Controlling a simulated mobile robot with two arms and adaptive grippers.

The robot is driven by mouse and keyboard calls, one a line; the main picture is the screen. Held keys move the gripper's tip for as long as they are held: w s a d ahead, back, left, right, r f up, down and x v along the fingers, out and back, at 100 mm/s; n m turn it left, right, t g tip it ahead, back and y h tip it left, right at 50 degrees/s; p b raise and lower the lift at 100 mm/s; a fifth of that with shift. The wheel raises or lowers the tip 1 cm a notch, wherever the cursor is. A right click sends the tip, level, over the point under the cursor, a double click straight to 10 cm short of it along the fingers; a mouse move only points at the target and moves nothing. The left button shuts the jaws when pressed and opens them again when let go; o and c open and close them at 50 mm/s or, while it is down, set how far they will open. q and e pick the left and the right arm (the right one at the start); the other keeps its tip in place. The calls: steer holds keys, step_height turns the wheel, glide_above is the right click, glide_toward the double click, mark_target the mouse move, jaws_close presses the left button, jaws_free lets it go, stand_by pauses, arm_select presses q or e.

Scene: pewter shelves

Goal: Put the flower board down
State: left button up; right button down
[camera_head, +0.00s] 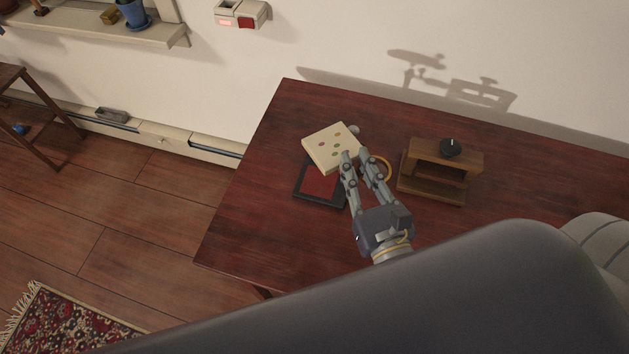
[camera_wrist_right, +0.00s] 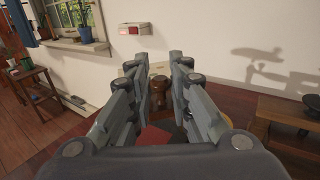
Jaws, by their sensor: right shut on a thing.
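The flower board (camera_head: 328,142) is a cream square block with several small coloured spots on its face. My right gripper (camera_head: 352,156) is shut on its near right edge and holds it tilted over the dark table (camera_head: 250,215). The board overlaps the far part of a black-rimmed tray (camera_head: 300,191) with a red inside; I cannot tell the gap beneath it. My left gripper is not in view.
A wooden stand (camera_head: 434,191) with a black knob (camera_head: 451,147) stands right of the gripper. A yellow ring (camera_head: 387,168) and a small pale round thing (camera_head: 354,130) are close by the board. The table's left part is clear, and the wall is behind.

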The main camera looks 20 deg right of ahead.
steer(key=s+a+f+b, duration=0.4)
steer(key=s+a+f, duration=0.6)
steer(key=a, duration=0.1)
steer(key=p, duration=0.1)
glide_above(331, 202)
steer(key=shift+s+a+f+h, duration=0.1)
steer(key=shift+f+h, duration=0.2)
steer(key=shift+f, duration=0.3)
step_height(331, 202, down, 4)
steer(key=b, duration=0.3)
steer(key=shift+b, duration=0.3)
steer(key=shift+r, duration=0.15)
steer(key=c, duration=1.5)
jaws_free()
